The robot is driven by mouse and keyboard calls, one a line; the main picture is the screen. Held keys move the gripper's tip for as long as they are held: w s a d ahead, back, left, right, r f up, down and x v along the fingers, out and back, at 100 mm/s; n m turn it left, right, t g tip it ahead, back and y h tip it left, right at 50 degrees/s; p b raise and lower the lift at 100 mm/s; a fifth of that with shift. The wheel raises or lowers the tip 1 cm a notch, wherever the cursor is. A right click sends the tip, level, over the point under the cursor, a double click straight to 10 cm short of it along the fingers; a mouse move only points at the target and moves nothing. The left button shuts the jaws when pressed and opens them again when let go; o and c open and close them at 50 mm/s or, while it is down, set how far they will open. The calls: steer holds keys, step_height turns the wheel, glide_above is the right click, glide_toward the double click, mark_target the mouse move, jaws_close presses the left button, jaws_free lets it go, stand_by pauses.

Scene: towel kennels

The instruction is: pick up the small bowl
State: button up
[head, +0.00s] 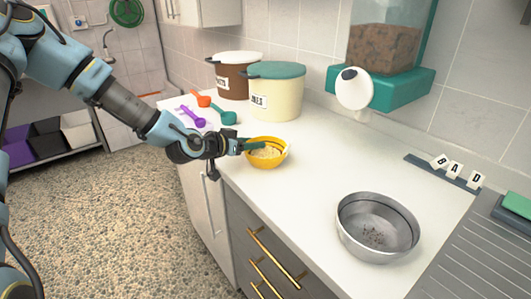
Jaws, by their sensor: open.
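The small bowl is a yellow bowl (267,163) with pale contents, on the white counter near its left front edge. My gripper (252,146) is at the bowl's left rim, with its green fingers reaching over the rim. My gripper is open. Whether a finger touches the bowl cannot be told. A larger steel bowl (365,235) with a few dark bits inside stands on the counter at the right.
Orange (202,99), purple (192,117) and teal (224,115) scoops lie behind my gripper. A brown bin (232,84) and a cream bin (275,97) stand by the wall. A teal dispenser (380,90) hangs at the right. The counter between the bowls is clear.

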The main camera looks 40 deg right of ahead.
jaws_close()
stand_by(0.4)
